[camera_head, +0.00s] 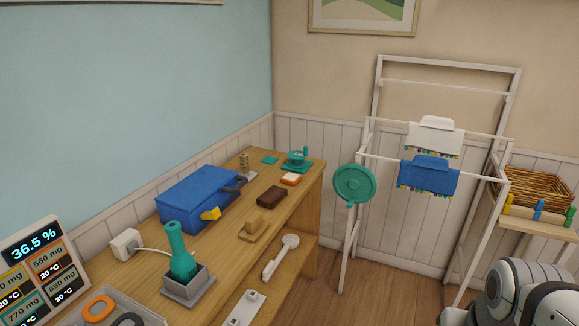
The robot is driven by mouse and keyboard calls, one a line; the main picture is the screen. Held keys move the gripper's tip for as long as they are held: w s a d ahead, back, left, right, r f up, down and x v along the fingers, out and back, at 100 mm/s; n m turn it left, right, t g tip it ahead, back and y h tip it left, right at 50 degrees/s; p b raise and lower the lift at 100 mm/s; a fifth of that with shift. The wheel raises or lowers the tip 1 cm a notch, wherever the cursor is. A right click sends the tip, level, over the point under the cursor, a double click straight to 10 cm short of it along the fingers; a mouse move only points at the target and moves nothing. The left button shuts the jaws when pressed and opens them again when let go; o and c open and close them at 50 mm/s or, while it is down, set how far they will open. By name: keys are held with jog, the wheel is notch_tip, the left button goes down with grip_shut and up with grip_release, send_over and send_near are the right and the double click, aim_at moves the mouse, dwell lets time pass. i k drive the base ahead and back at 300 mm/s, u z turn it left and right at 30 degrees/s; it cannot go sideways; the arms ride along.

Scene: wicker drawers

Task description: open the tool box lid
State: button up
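The blue tool box (192,198) stands on the wooden bench against the blue wall, left of the picture's middle. Its flat top looks shut. A yellow piece (211,214), like a latch, is on its front side. A dark grey piece (234,188) sticks out near its right end. White and grey rounded links of my own arm show in the lower right corner, far from the box. My gripper's fingers are not in view.
On the wooden bench (228,252) are a teal bottle in a grey holder (186,285), a tan block (254,229), a dark brown block (272,196) and a white wall plug (125,243). A white drying rack (364,146) stands right of it. Floor (385,300) shows between.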

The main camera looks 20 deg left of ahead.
aim_at(191, 192)
jog(key=u, duration=0.7)
jog(key=i, duration=1.4)
jog(key=u, duration=0.8)
jog(key=k, duration=0.8)
jog(key=u, duration=0.2)
jog(key=i, duration=0.9)
jog(key=z, duration=0.1)
